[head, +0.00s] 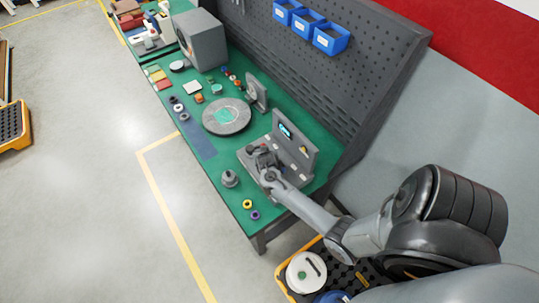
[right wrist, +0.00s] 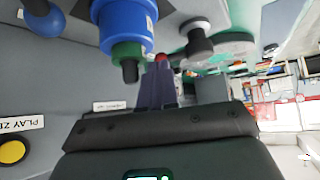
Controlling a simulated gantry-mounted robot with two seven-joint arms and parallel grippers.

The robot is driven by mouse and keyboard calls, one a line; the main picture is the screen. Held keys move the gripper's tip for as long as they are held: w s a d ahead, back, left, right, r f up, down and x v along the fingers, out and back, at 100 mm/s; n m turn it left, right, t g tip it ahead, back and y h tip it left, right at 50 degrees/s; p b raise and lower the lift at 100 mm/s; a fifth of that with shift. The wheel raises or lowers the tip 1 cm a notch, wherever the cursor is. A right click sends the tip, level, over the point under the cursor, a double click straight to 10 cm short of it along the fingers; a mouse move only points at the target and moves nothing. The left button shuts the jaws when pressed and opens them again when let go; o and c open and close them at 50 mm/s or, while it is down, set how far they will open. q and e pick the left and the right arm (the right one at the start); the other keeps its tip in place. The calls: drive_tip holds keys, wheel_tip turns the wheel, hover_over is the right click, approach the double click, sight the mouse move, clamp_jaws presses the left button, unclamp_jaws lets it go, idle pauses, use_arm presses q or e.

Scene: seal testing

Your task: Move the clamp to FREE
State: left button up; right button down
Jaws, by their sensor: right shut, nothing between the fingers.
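The grey test fixture (head: 298,150) with an upright panel stands at the near right end of the green bench. My right gripper (head: 263,170) is over the fixture's base, in front of the panel. In the right wrist view its dark fingers (right wrist: 158,82) are shut with nothing between them. A small red tip (right wrist: 162,57) shows just beyond the fingertips; contact cannot be told. A blue cylinder with a green collar (right wrist: 128,50) is beside the fingers. A dark knob (right wrist: 198,42) is on the other side. I cannot tell which part is the clamp or read its position.
A yellow button (right wrist: 12,151) and partly cut-off labels show on the fixture. A grey round plate (head: 214,125) and small rings lie on the green mat. A grey metal part (head: 229,178) stands left of the fixture. Blue bins (head: 331,39) hang on the pegboard.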

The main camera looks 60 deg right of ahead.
drive_tip(key=v, duration=0.8)
drive_tip(key=shift+s+d+r, duration=0.15)
drive_tip(key=shift+s+d, duration=0.25)
